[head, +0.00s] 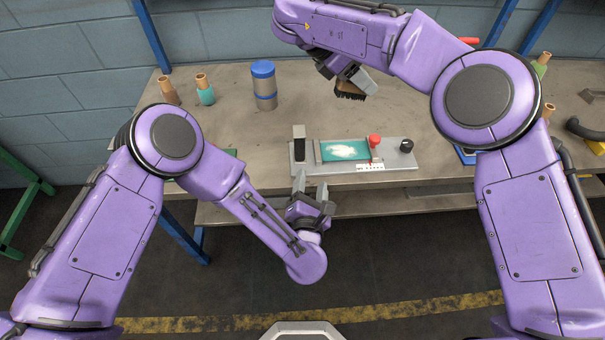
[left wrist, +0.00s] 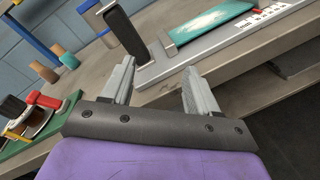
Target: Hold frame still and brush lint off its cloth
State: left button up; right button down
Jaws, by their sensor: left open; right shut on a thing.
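The frame (head: 318,153) stands on a grey base near the table's front edge in the head view. Its teal cloth (head: 335,151) carries a patch of white lint (head: 347,150). In the left wrist view the cloth (left wrist: 215,22) shows at the top. My left gripper (head: 311,188) is open and empty, just in front of the base's left part, apart from the frame; its fingers (left wrist: 158,88) show in the left wrist view. My right gripper (head: 352,78) is shut on a brush (head: 350,91), bristles downward, held above the table behind the frame.
A dark upright block (head: 299,145) stands left of the frame, a red knob (head: 375,140) and black knob (head: 406,146) right. A blue-lidded canister (head: 264,88) and thread cones (head: 205,92) stand farther back. The table's middle is mostly clear.

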aim_at(299, 139)
pick_arm(q)
jog(key=w+a+n+y, duration=0.1)
jog(key=w+n, duration=0.2)
jog(key=w, duration=0.1)
jog(key=w+a+r+n+y, duration=0.1)
jog(key=w+n, duration=0.2)
jog(key=w, duration=0.2)
jog(key=w+a+r+n+t+y, duration=0.1)
jog(key=w+n, duration=0.2)
jog(key=w, duration=0.1)
jog(key=shift+w+r, duration=0.2)
jog(key=shift+r, duration=0.05)
grip_shut()
